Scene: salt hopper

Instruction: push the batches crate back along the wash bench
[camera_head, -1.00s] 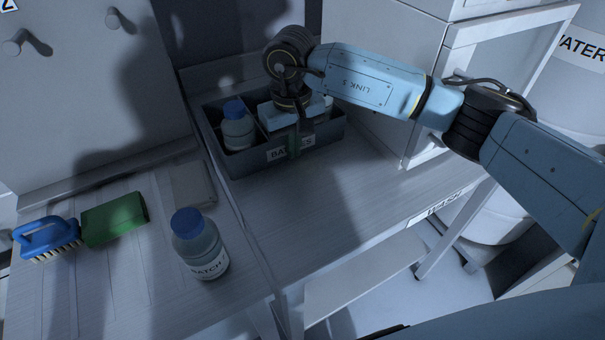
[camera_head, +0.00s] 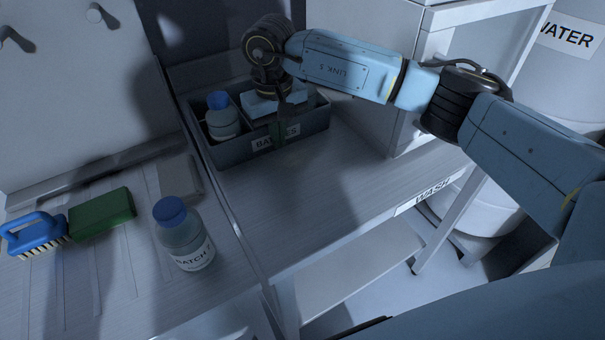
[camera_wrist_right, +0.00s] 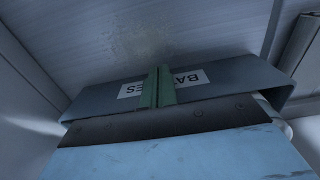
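The batches crate (camera_head: 238,153) is a dark grey divided box on the wash bench (camera_head: 320,185), with its labelled front wall facing me. A blue-capped bottle (camera_head: 222,122) stands in its left compartment. The right compartment is mostly hidden by my right wrist. My right gripper (camera_head: 279,136) points down at the front wall, its green fingers together over the label. In the right wrist view, the shut fingers (camera_wrist_right: 158,86) lie across the middle of the label on the crate's outer face (camera_wrist_right: 225,77). They look close against it; contact cannot be confirmed. My left gripper is out of view.
A batch bottle (camera_head: 184,236), a green block (camera_head: 103,213) and a blue brush (camera_head: 35,236) stand on the ribbed surface to the left. A white cabinet (camera_head: 400,120) stands right of the crate. The bench in front of the crate is clear.

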